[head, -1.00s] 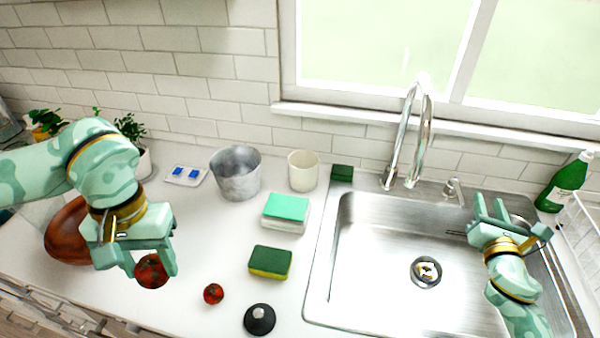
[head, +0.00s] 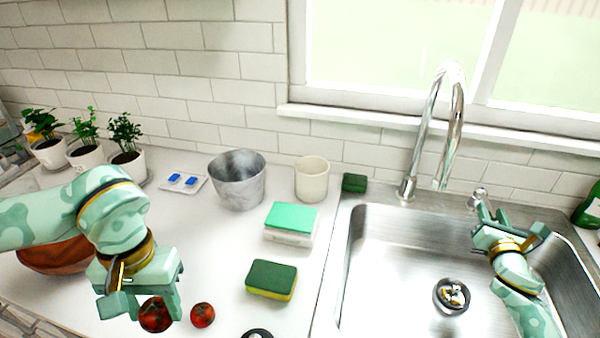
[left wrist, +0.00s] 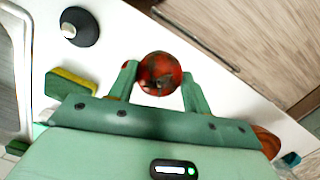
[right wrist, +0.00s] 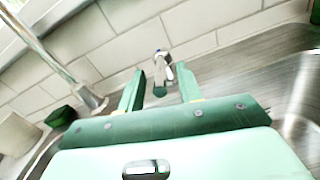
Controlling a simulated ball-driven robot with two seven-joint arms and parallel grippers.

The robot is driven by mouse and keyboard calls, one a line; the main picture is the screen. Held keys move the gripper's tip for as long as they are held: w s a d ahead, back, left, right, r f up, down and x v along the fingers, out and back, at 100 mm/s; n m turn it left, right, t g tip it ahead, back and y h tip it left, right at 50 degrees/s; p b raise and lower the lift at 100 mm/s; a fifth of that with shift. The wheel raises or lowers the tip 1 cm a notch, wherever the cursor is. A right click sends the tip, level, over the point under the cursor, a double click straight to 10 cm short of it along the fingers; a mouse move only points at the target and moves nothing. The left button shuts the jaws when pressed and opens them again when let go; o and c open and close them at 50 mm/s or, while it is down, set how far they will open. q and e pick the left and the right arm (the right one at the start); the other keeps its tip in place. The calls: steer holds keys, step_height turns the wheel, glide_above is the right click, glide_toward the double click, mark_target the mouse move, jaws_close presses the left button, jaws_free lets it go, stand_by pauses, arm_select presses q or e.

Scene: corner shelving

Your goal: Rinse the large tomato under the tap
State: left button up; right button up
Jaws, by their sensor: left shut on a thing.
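The large red tomato (head: 155,314) is held between the fingers of my left gripper (head: 150,308), over the front left counter; it also shows in the left wrist view (left wrist: 160,72). I cannot tell its height above the counter. A smaller tomato (head: 203,315) lies just right of it. The chrome tap (head: 455,110) arches over the back of the steel sink (head: 375,225). Its lever (head: 477,197) stands to the right of the spout. My right gripper (head: 488,217) is open over the sink near the lever, which appears between its fingers in the right wrist view (right wrist: 162,72).
A green-yellow sponge (head: 271,280), a sponge stack (head: 290,223), a metal pot (head: 238,180) and a cream cup (head: 311,179) stand between the left arm and sink. A brown bowl (head: 55,257) sits behind the left arm. A dark round stopper (left wrist: 80,27) lies near the sponge.

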arm_select(q)
steer(key=shift+f, duration=0.25)
arm_select(e)
steer(key=shift+x, duration=0.9)
jaws_close()
arm_select(q)
steer(key=shift+f+b, duration=0.9)
steer(key=shift+f, duration=0.1)
steer(key=shift+r, duration=0.1)
arm_select(e)
steer(key=y, duration=0.1)
steer(key=d+n+y, duration=0.1)
steer(key=n+y, duration=0.1)
steer(key=shift+s+d+t+y, duration=0.2)
steer(key=shift+d+t+y, duration=0.1)
steer(key=shift+t, duration=0.1)
jaws_free()
